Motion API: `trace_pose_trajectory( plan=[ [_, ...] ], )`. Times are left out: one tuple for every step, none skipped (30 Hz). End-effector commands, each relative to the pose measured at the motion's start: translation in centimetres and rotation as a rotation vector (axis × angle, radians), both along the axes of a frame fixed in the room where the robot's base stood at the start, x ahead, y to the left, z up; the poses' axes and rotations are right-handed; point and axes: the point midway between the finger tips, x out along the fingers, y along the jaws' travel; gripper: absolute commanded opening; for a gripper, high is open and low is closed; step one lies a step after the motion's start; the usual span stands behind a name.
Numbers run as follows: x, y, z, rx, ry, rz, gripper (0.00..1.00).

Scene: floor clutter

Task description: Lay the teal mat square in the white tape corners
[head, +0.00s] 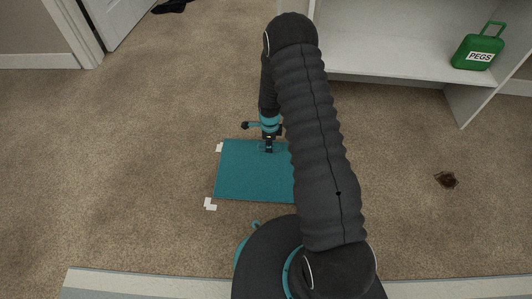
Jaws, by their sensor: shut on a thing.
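The teal mat (245,175) lies on the carpet below my gripper, nearly level in the picture. White tape shows by its upper left corner (219,147) and just below and outside its lower left corner (210,204). My arm hides the mat's right side and any tape there. My gripper (268,148) points down at the mat's upper edge and is shut on it. Whether the mat is slightly lifted at that edge, I cannot tell.
A white shelf unit (400,50) stands at the upper right, with a green PEGS case (478,47) on it. A brown clump (446,180) lies on the carpet at right. A dark item (171,6) lies by the open door (115,18). Carpet left of the mat is clear.

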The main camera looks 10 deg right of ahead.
Motion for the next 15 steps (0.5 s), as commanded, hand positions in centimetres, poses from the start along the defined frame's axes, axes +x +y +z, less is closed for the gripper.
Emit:
trace_pose_trajectory(
  plan=[
    [0.1,0.6,-0.4,0.000,0.000,0.002,0.00],
    [0.1,0.8,-0.5,0.000,0.000,0.002,0.00],
    [0.1,1.1,-0.6,0.000,0.000,0.002,0.00],
    [0.1,1.2,-0.7,0.000,0.000,0.001,0.00],
    [0.1,1.3,-0.8,0.000,0.000,0.001,0.00],
    [0.1,1.3,-0.9,0.000,0.000,0.000,0.00],
    [0.1,1.3,-1.1,0.000,0.000,0.000,0.00],
    [0.1,1.3,-1.3,0.000,0.001,0.000,0.00],
    [0.1,1.3,-1.7,0.000,0.001,0.000,0.00],
    [0.1,1.3,-2.1,0.000,0.001,0.000,0.00],
    [0.1,1.3,-2.5,0.000,0.002,0.000,0.00],
    [0.0,1.3,-3.2,0.000,0.003,0.000,0.00],
    [0.0,1.3,-3.6,0.000,0.002,0.000,0.00],
    [0.1,1.3,-4.0,0.001,0.002,0.000,0.00],
    [0.1,1.3,-4.5,0.000,0.001,0.000,0.00]
  ],
)
